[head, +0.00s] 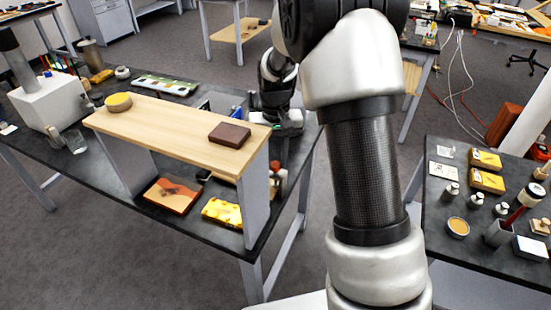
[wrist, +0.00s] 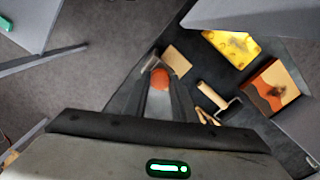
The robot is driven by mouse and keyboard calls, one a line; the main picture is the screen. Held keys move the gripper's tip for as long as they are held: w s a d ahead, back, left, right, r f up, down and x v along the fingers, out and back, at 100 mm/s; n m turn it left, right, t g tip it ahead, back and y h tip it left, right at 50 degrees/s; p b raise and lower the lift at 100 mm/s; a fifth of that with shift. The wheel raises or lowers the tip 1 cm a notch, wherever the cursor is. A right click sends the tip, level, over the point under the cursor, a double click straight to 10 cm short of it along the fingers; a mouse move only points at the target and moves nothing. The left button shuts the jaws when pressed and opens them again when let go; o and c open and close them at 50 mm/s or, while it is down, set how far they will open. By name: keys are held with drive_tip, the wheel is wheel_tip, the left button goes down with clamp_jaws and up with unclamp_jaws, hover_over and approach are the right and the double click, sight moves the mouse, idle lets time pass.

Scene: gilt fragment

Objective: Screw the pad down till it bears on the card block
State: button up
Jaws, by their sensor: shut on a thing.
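In the wrist view, my gripper (wrist: 160,88) is shut on a round orange-red knob (wrist: 160,78), with a finger on either side of it. A grey metal piece (wrist: 180,64) and a tan block (wrist: 176,58), which looks like the card block, lie just beyond the knob. The pad is hidden, so I cannot tell whether it touches the block. In the head view, a small red shape (head: 276,166), likely the knob, shows beside the raised shelf's right end. My fingertips are hidden there.
The raised wooden shelf (head: 175,126) stands on the dark bench (head: 75,185), with a brown block (head: 229,134) on top. Beneath it lie a yellow panel (head: 222,213) and a red-orange panel (head: 172,195). A wooden-handled roller (wrist: 213,97) lies right of my gripper.

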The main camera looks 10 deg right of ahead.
sight(276, 164)
drive_tip(key=shift+m, duration=0.3)
idle(0.4)
drive_tip(key=o, duration=1)
drive_tip(key=shift+o, duration=0.2)
wheel_tip(276, 164, up, 18)
drive_tip(key=p, duration=0.1)
drive_tip(key=shift+f, duration=0.2)
